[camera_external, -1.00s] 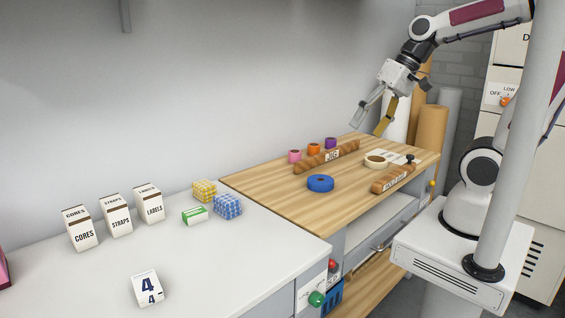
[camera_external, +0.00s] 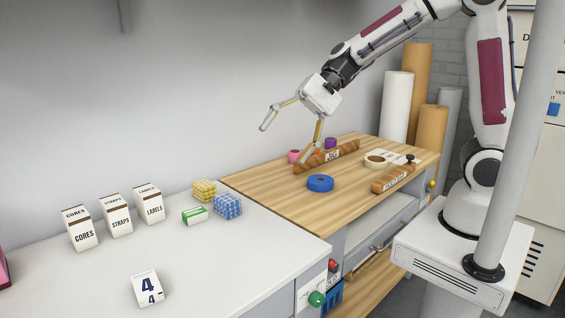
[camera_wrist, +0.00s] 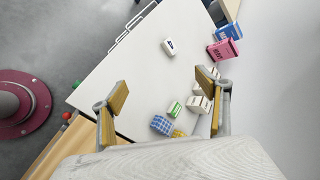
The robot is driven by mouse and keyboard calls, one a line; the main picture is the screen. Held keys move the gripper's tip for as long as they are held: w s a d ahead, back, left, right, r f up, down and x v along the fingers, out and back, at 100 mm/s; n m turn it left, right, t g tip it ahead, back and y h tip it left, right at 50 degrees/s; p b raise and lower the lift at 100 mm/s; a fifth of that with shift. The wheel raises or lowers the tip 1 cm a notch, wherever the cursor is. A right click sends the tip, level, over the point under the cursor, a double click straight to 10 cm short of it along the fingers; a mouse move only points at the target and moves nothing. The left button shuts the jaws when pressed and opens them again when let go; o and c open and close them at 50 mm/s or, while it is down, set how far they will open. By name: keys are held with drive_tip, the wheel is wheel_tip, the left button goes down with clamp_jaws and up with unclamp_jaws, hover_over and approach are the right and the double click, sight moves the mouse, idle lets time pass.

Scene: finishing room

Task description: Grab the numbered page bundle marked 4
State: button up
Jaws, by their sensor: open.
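The page bundle marked 4 (camera_external: 148,288) is a white block with a dark blue 4 on its top and front. It lies near the front of the white table (camera_external: 225,270) in the external view. A small white block in the wrist view (camera_wrist: 169,46), alone on the white surface, appears to be the same bundle. My gripper (camera_external: 287,141) is open and empty, high above the wooden bench, well to the right of the bundle and apart from it. Its two spread fingers also show in the wrist view (camera_wrist: 162,92).
Boxes marked CORES (camera_external: 82,229), STRAPS (camera_external: 116,216) and LABELS (camera_external: 149,204) stand behind the bundle. Yellow (camera_external: 204,190), green-white (camera_external: 194,215) and blue checked (camera_external: 228,206) packs lie right of them. Tape rolls, including a blue one (camera_external: 320,183), sit on the wooden bench (camera_external: 270,192).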

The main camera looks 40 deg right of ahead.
drive_tip(key=w+a+f+m+y, duration=0.2)
drive_tip(key=w+a+f+m, duration=0.1)
drive_tip(key=a, duration=0.6)
drive_tip(key=m+y, duration=0.2)
drive_tip(key=m, duration=0.5)
hover_over(170, 285)
drive_tip(key=d, duration=0.7)
wheel_tip(170, 285, down, 14)
drive_tip(key=a+f+m, duration=0.1)
drive_tip(key=f, duration=0.2)
drive_tip(key=a+f+m+t, duration=0.1)
drive_tip(key=a+f, duration=0.1)
drive_tip(key=a+f+m, duration=0.1)
drive_tip(key=f, duration=0.2)
drive_tip(key=shift+s+a+f+m+t+h, duration=0.2)
drive_tip(key=shift+f+m+t+h, duration=0.1)
drive_tip(key=shift+f+m, duration=0.1)
drive_tip(key=shift+a, duration=0.1)
drive_tip(key=shift+x, duration=1.2)
drive_tip(key=shift+a, duration=0.1)
